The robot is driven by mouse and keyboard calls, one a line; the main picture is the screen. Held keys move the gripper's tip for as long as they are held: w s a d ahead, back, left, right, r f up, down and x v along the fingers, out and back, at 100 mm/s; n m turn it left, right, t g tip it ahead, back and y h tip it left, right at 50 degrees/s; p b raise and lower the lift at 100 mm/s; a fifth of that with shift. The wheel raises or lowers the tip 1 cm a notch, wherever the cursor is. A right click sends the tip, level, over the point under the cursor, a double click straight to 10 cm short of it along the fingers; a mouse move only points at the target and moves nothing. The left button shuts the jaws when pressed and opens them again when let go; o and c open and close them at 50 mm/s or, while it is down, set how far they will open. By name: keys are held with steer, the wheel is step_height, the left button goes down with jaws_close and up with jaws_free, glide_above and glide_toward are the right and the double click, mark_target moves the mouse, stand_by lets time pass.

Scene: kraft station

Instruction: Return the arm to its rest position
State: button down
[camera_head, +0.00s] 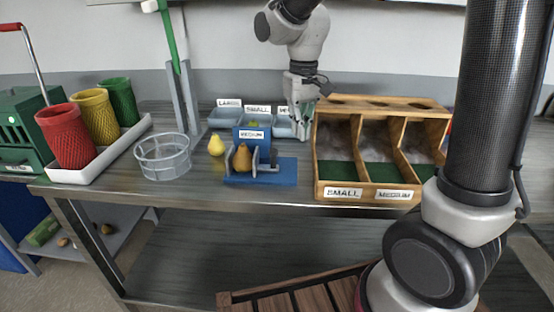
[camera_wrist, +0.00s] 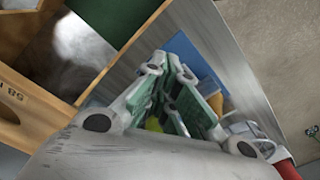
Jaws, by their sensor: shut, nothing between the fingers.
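My gripper (camera_head: 299,128) hangs pointing down over the steel table, between the blue sizing stand and the wooden sorting box. It is shut and empty. In the wrist view its grey and green fingers (camera_wrist: 172,92) are close together in the middle. My arm comes in from the top of the head view, and another of my links fills the right side. The fingertips are partly hard to make out against the box's left wall in the head view.
The wooden box (camera_head: 318,166) with labelled compartments stands just right of my gripper. A blue stand (camera_head: 285,172) holds a brown pear (camera_head: 242,158); a yellow pear (camera_head: 216,145) stands beside it. A clear basket (camera_head: 163,158) and coloured cups (camera_head: 67,136) are left. Grey-blue bins (camera_head: 226,118) sit behind.

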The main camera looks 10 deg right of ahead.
steer(key=s+d+r+m+t, duration=0.1)
steer(key=s+d+r+t, duration=0.1)
steer(key=s+d, duration=0.5)
steer(key=s+d+r+m+t, duration=0.1)
steer(key=s+d+r+t, duration=0.1)
steer(key=s+d+r, duration=0.3)
steer(key=s+d, duration=0.3)
steer(key=s, duration=0.4)
steer(key=shift+r, duration=0.1)
stand_by(1.9)
